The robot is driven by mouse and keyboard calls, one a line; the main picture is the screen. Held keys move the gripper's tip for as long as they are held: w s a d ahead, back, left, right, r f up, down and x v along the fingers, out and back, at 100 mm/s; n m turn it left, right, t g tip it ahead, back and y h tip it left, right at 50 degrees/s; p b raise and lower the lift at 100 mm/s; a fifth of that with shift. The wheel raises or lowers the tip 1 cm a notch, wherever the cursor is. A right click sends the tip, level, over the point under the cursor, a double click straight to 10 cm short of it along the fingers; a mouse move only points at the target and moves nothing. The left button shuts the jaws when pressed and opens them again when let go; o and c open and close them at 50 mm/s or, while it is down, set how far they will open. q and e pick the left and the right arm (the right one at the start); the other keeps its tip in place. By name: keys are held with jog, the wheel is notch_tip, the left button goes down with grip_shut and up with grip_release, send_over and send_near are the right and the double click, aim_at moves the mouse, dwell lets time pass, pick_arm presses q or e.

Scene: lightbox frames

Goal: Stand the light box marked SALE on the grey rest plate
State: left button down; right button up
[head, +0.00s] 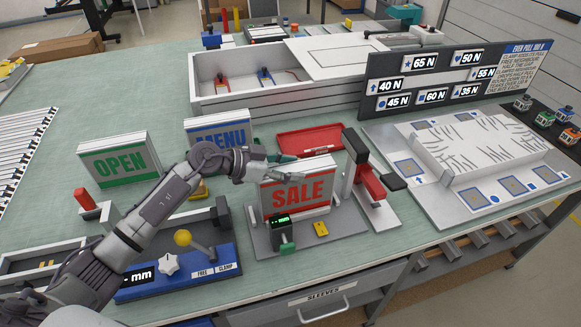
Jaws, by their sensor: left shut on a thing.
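The light box marked SALE (297,192), white with red lettering, is upright at the front middle of the bench. My left gripper (287,169) comes in from the left and is shut on its upper part. The lower edge of the box is at a grey plate (345,222) with a small green-display device (283,232) and a yellow block (321,229) in front. I cannot tell whether the box touches this plate. My right gripper is not in view.
The OPEN box (119,158) and MENU box (219,132) stand to the left and behind. A red tray (311,140) lies behind SALE. A red-and-grey press (367,178) stands close on its right. A blue clamp fixture (180,275) is under my left arm.

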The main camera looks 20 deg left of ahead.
pick_arm(q)
jog(key=shift+r, duration=0.1)
jog(key=shift+c, duration=2.2)
grip_release()
jog(key=shift+a, duration=0.1)
jog(key=b+v, duration=0.2)
jog(key=v, duration=1)
